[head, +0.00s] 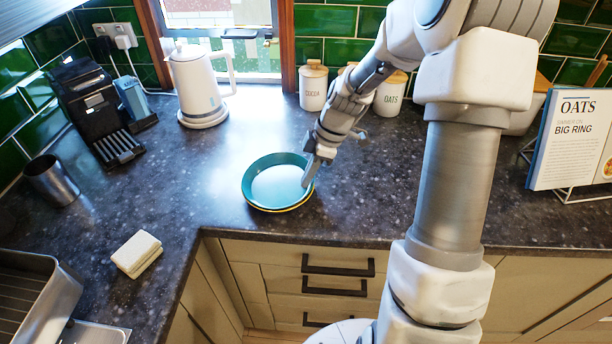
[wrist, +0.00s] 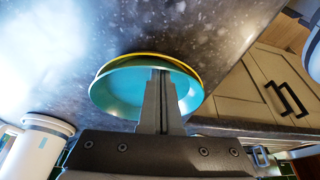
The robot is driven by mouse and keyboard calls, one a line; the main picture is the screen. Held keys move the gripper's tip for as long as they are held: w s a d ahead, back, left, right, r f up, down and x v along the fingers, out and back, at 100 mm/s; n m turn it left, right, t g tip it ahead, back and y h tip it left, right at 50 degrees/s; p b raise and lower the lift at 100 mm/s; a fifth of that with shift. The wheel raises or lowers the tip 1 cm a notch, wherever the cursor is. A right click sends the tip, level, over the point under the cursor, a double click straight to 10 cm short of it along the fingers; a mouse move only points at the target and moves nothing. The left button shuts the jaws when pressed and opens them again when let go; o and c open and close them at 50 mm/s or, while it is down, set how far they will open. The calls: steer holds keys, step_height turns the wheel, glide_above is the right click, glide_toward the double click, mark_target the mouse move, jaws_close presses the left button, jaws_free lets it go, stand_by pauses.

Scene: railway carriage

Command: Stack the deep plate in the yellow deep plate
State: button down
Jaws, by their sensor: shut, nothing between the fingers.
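A teal deep plate (head: 275,183) sits in the yellow deep plate (head: 262,209) on the dark counter, near its front edge. Only a thin yellow rim of the lower plate shows beneath the teal one. In the wrist view the teal plate (wrist: 125,92) covers most of the yellow plate (wrist: 186,65), whose rim shows along one side. My gripper (head: 308,180) is at the right side of the teal plate, with its fingers over the rim. In the wrist view the fingers (wrist: 161,76) are closed together and reach over the plate's inside. Whether they touch it is unclear.
A white kettle (head: 198,88) stands at the back left, beside a black coffee machine (head: 92,105). A metal cup (head: 53,180), a sponge (head: 137,253) and a sink (head: 35,300) are at the left. Canisters (head: 313,86) and a cookbook (head: 573,140) stand at the back and right. The counter left of the plates is clear.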

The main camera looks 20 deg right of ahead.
mark_target(255, 173)
steer(key=a, duration=0.2)
steer(key=w+a, duration=0.1)
steer(key=shift+w+a+r+b, duration=0.1)
steer(key=shift+a+r+b, duration=0.2)
steer(key=shift+a+r, duration=0.05)
steer(key=r+n+t+y, duration=0.1)
steer(key=n, duration=0.9)
steer(key=s+d+r+n+t, duration=0.1)
steer(key=r+n+t, duration=0.1)
steer(key=n, duration=0.8)
steer(key=s+d+r+n+t+y, duration=0.1)
steer(key=r+n+t, duration=0.1)
steer(key=n, duration=0.8)
steer(key=shift+s+r+y, duration=0.15)
steer(key=shift+s+y, duration=0.05)
steer(key=shift+y, duration=0.1)
steer(key=shift+w+a+f, duration=0.15)
steer(key=shift+w+f, duration=0.05)
steer(key=shift+f, duration=0.15)
steer(key=b+x, duration=0.2)
steer(key=x, duration=0.6)
steer(key=shift+w+a+f, duration=0.1)
steer(key=shift+w+f, duration=0.05)
steer(key=shift+w, duration=0.05)
steer(key=w+a, duration=0.2)
steer(key=shift+w+a+f, duration=0.15)
steer(key=shift+w+a, duration=0.1)
steer(key=shift+w, duration=0.05)
steer(key=shift+w+a, duration=0.35)
steer(key=shift+w, duration=0.05)
